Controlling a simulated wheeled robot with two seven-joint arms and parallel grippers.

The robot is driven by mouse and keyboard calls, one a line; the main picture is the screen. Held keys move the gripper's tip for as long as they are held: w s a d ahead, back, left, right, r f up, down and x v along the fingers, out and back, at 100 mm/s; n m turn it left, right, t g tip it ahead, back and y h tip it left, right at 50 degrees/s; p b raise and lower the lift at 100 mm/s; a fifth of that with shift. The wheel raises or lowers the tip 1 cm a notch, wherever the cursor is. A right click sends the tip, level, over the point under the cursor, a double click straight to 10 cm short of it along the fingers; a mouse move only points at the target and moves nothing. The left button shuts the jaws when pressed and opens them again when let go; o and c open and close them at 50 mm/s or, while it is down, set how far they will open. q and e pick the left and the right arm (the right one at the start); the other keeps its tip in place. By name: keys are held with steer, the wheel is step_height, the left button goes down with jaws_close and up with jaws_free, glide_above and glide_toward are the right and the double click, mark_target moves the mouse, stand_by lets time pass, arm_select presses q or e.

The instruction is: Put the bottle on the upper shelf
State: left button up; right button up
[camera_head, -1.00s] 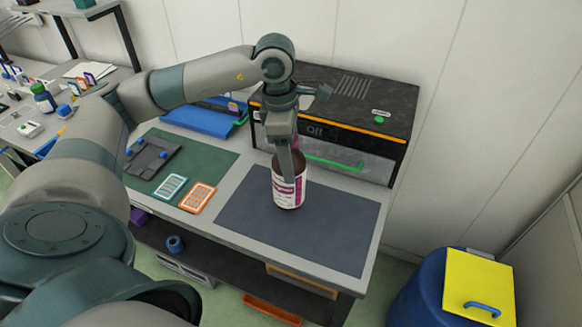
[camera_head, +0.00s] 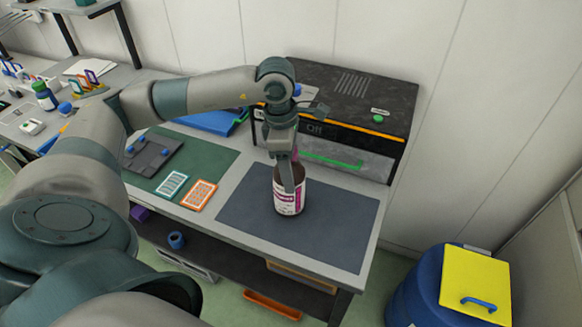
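A brown bottle (camera_head: 289,202) with a white and magenta label appears upright on the dark mat (camera_head: 335,225) on the bench. My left gripper (camera_head: 288,178) comes down from above, with one finger in front of the bottle's upper part. The other finger and most of the bottle's top are hidden, so I cannot tell whether the gripper grips it. My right gripper is not in view.
A black box-shaped device (camera_head: 345,95) stands behind the bottle. A green mat (camera_head: 215,155) with a grey tray and two small racks lies to the left. A blue barrel (camera_head: 420,290) with a yellow lid stands at the lower right.

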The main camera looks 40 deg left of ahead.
arm_select(q)
steer(key=o, duration=1.9)
steer(key=shift+r+p, duration=0.15)
steer(key=shift+p, duration=0.15)
steer(key=shift+r, duration=0.25)
steer(key=r+b, duration=0.1)
steer(key=r, duration=0.2)
steer(key=r+b, duration=0.1)
steer(key=r, duration=0.2)
steer(key=a+r+b, duration=0.1)
steer(key=r, duration=0.3)
steer(key=shift+s+r, duration=0.1)
steer(key=shift+s, duration=0.2)
steer(key=shift+a+r, duration=0.1)
steer(key=shift+r, duration=0.45)
steer(key=shift+o, duration=0.5)
